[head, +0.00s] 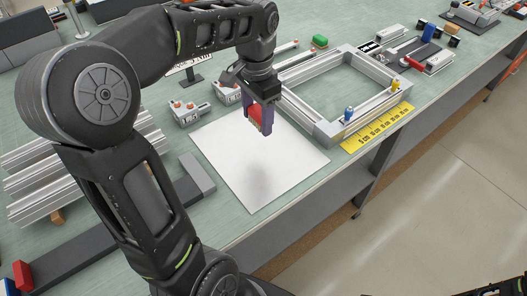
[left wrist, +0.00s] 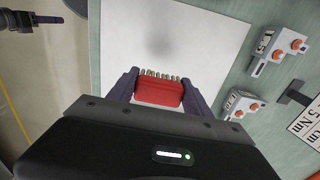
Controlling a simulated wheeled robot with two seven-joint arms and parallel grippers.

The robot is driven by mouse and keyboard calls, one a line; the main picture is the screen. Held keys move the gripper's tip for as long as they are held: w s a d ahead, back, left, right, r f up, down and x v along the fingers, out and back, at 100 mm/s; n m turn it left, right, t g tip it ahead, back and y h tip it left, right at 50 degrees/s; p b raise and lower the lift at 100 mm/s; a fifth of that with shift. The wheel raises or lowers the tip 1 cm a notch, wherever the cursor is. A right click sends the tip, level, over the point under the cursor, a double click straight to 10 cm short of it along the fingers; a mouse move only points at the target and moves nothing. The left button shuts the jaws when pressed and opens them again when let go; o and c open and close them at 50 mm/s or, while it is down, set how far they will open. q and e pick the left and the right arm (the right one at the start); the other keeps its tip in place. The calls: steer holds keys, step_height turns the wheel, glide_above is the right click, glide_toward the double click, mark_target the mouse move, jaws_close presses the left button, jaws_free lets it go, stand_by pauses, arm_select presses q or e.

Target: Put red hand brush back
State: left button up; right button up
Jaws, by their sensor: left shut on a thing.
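The red hand brush (left wrist: 159,93) is a small red block with a row of pale bristle tufts along one edge. My left gripper (head: 262,126) is shut on it and holds it above the white sheet (head: 234,161) on the bench. In the left wrist view the brush sits between the two dark fingers of the left gripper (left wrist: 160,87), its bristles pointing away from the palm. A soft shadow lies on the sheet apart from the brush.
A silver profile frame (head: 323,130) with blue and yellow pieces stands right of the sheet, beside a yellow scale strip (head: 379,127). Small grey blocks with orange knobs (head: 184,113) stand behind it. Stacked aluminium profiles (head: 70,185) and a dark L-shaped bar (head: 110,245) lie left.

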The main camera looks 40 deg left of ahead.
arm_select(q)
steer(key=shift+w, duration=0.15)
steer(key=shift+f, duration=0.4)
glide_above(258, 152)
steer(key=shift+f, duration=2.75)
steer(key=shift+f, duration=1.85)
steer(key=shift+f, duration=0.15)
steer(key=o, duration=1.3)
